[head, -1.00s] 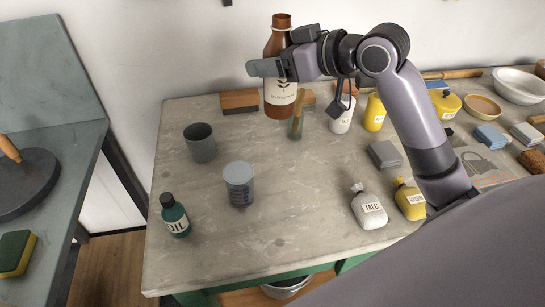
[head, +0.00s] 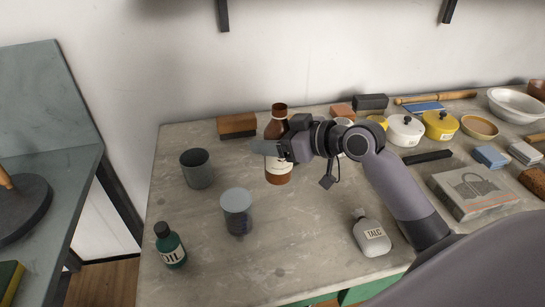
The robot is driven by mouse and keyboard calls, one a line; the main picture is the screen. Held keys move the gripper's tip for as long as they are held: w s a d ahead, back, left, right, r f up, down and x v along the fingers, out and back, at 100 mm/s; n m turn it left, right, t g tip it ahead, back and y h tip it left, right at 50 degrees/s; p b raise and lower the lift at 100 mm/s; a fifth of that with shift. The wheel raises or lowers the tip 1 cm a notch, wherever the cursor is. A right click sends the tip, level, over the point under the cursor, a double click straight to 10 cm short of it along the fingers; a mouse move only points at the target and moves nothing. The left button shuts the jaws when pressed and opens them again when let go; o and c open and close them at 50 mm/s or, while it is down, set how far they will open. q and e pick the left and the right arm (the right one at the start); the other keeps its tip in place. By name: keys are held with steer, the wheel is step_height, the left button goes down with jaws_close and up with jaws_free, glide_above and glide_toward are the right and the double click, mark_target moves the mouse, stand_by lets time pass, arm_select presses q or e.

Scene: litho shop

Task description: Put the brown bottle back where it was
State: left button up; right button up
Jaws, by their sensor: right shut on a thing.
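The brown bottle (head: 277,128) with a pale label is upright near the back left of the grey stone table (head: 310,240). My right gripper (head: 266,149) reaches in from the right and is shut on it around its upper body. The gripper and wrist hide part of the bottle's right side. The base appears at or just above the table top; I cannot tell if it touches. My left gripper is not in view.
A talc bottle (head: 371,236) stands front right. The front middle is clear.

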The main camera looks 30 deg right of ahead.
steer(key=shift+f, duration=2.5)
steer(key=shift+f, duration=0.1)
steer(key=o, duration=1.5)
steer(key=shift+f, duration=0.1)
steer(key=shift+c, duration=0.2)
steer(key=b+v, duration=0.1)
steer(key=v, duration=1.1)
steer(key=shift+b, duration=0.35)
